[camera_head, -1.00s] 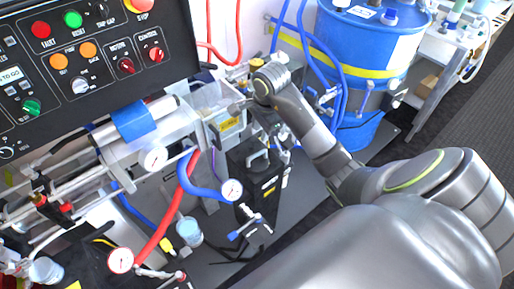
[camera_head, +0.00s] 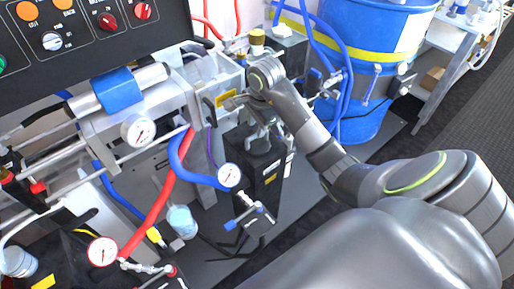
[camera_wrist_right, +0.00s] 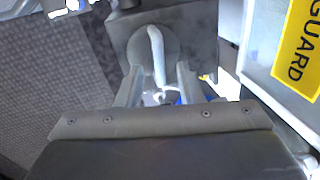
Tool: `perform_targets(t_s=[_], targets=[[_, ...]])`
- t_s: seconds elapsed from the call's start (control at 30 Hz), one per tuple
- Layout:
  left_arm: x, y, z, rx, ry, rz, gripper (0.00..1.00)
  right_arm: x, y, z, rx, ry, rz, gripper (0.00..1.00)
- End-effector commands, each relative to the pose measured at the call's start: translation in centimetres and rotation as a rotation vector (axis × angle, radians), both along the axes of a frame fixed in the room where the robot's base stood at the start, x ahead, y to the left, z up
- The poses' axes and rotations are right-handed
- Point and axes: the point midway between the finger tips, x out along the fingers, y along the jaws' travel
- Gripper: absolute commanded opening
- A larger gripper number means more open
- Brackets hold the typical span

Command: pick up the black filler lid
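The black filler lid (camera_wrist_right: 133,48) shows in the right wrist view as a dark round disc with a pale upright handle (camera_wrist_right: 157,55), on top of a dark tank. In the head view the black tank (camera_head: 262,185) stands below my right gripper (camera_head: 248,112), which partly covers the lid and its handle. In the right wrist view my right gripper (camera_wrist_right: 158,88) is open, with its two fingers apart and the handle lined up between them. I cannot tell whether the fingers touch the handle. My left gripper is not in view.
A clear guard box with a yellow label (camera_head: 227,97) is close beside my right gripper. Blue hoses (camera_head: 190,175), a red hose (camera_head: 160,205) and a gauge (camera_head: 229,175) crowd the left of the tank. A blue drum (camera_head: 365,45) stands behind right.

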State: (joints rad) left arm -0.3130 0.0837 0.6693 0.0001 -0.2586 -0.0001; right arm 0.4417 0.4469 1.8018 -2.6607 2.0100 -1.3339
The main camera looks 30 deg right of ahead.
Motion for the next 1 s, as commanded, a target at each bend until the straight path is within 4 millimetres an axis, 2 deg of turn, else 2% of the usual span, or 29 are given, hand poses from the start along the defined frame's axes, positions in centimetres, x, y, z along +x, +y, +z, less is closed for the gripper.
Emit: perform_targets(t_s=[0.03, 0.23, 0.5, 0.8, 0.83, 1.0], targets=[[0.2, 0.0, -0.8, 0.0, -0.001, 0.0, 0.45, 0.1, 0.0, -0.9, 0.0, 0.0, 0.0, 0.34], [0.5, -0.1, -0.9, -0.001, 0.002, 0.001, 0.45, 0.3, -0.1, -1.7, 0.0, 0.002, -0.001, 0.34], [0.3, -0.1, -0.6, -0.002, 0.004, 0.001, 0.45, 0.8, -0.3, -5.4, 0.002, 0.004, -0.001, 0.34], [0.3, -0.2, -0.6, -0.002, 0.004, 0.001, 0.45, 1.0, -0.3, -6.1, 0.001, 0.001, 0.0, 0.34], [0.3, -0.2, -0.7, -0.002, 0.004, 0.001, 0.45, 1.0, -0.3, -6.1, 0.001, 0.001, 0.0, 0.33], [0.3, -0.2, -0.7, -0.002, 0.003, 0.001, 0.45, 1.0, -0.3, -6.0, 0.001, 0.001, 0.0, 0.1]])
